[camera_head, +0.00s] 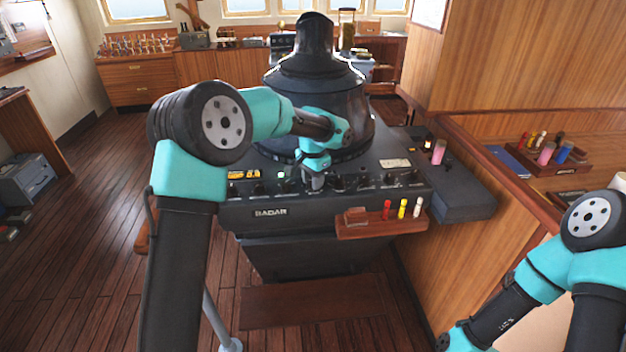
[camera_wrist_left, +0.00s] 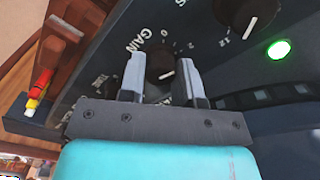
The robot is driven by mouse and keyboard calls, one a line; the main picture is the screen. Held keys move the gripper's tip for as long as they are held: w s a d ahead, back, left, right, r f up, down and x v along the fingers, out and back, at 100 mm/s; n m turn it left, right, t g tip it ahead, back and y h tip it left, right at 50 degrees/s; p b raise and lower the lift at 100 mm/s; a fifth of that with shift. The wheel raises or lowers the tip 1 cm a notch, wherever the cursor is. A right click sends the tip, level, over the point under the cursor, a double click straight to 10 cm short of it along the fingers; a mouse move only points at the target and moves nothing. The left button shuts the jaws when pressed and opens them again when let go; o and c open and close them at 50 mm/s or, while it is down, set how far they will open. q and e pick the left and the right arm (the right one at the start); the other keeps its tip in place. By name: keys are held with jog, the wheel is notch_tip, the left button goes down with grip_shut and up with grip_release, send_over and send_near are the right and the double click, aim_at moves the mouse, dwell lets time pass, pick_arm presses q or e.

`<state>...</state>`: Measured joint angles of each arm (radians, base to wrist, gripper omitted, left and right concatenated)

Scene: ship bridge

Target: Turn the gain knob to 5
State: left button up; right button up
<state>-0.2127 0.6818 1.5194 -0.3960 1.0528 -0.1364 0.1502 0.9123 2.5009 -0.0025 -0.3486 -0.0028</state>
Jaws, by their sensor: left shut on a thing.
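The radar console (camera_head: 345,225) stands in the middle of the head view, with a row of black knobs along its front panel. My left gripper (camera_head: 313,182) reaches down to this row. In the left wrist view the gain knob (camera_wrist_left: 160,64) is black with a white pointer mark, beside the printed word GAIN and a 0. The two fingers of my left gripper (camera_wrist_left: 161,66) stand on either side of this knob and are shut on it. The fingers and gripper body hide much of the scale, so I cannot read the pointer's value. My right gripper is out of view.
Another black knob (camera_wrist_left: 243,14) and a lit green lamp (camera_wrist_left: 280,49) sit close by on the panel. A wooden tray (camera_head: 375,229) with red, yellow and white markers sticks out in front of the console. My right arm is at the lower right, clear of the console.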

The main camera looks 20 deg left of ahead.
pick_arm(q)
jog(key=m, duration=1.1)
jog(key=shift+m, duration=2.4)
jog(key=o, duration=0.9)
jog(key=shift+o, duration=0.2)
